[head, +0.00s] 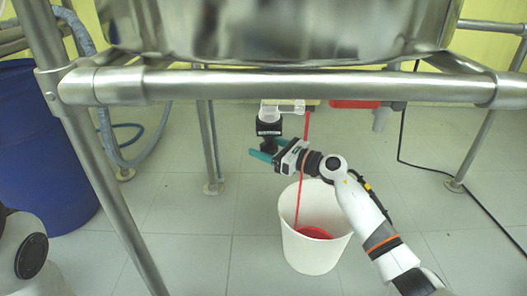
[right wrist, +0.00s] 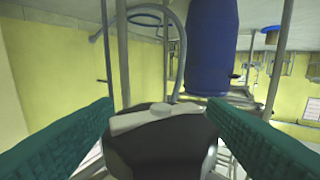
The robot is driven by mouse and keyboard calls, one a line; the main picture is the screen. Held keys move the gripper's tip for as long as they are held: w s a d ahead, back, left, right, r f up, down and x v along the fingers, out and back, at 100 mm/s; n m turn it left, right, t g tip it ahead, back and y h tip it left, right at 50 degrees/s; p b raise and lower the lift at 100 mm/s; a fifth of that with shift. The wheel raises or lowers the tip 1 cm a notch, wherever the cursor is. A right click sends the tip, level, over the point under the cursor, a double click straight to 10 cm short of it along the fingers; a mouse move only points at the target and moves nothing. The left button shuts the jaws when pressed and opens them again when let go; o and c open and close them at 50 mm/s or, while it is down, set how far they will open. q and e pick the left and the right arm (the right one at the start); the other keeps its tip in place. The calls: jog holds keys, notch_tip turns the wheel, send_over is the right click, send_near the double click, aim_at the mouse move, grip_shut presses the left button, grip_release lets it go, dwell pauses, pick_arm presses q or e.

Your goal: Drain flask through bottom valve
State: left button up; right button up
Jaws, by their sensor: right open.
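The bottom valve (head: 268,127) is a black body under the metal vessel (head: 270,30), below a whitish outlet piece (head: 284,107). A thin red stream (head: 304,150) falls from beside it into a white bucket (head: 310,252) on the floor, where red liquid (head: 314,232) shows. My right gripper (head: 264,151) has teal fingers and is just below the valve. In the right wrist view the open fingers stand either side of a black round part (right wrist: 160,148) with a grey lever (right wrist: 155,118). Whether they touch it I cannot tell. My left gripper is out of view.
A steel crossbar (head: 290,84) and a slanted leg (head: 108,195) frame the space under the vessel. A blue barrel (head: 40,150) stands at left with a grey hose (head: 110,140) nearby. A black cable (head: 425,168) runs along the right. The floor around the bucket is mostly clear.

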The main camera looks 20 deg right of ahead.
jog(key=shift+w+a, duration=0.35)
